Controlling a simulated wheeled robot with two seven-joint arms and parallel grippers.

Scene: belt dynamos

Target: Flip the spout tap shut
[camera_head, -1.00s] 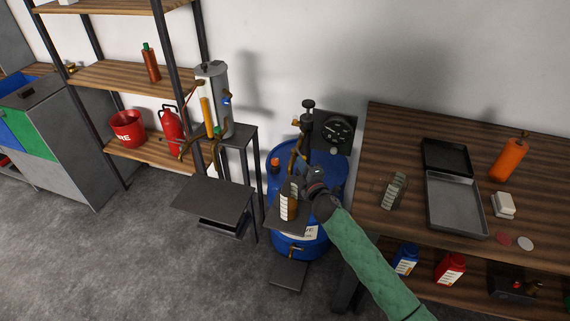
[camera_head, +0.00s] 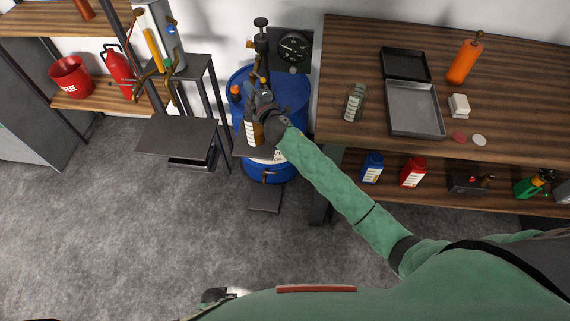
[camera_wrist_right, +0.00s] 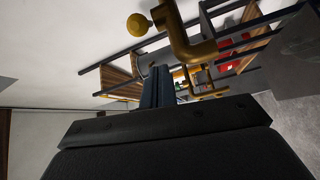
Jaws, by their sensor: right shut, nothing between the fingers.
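The blue drum (camera_head: 290,92) stands left of the bench, with a dark hand pump (camera_head: 261,42) on top. A brass spout hangs down from the pump; in the right wrist view, its bent brass pipe (camera_wrist_right: 187,38) is close in front, with a round brass knob (camera_wrist_right: 138,25) at its left. My right gripper (camera_head: 262,98) is at the spout in the head view and hides part of it. Its fingers (camera_wrist_right: 159,87) are shut and empty, just below the brass pipe; I cannot tell whether they touch it. A labelled container (camera_head: 254,133) stands below the spout.
A dark gauge (camera_head: 294,46) is behind the drum. The wooden bench (camera_head: 350,40) on the right carries an open metal case (camera_head: 414,110). A dark stand (camera_head: 178,137) and a shelf with a red bucket (camera_head: 70,76) are on the left. The floor in front is clear.

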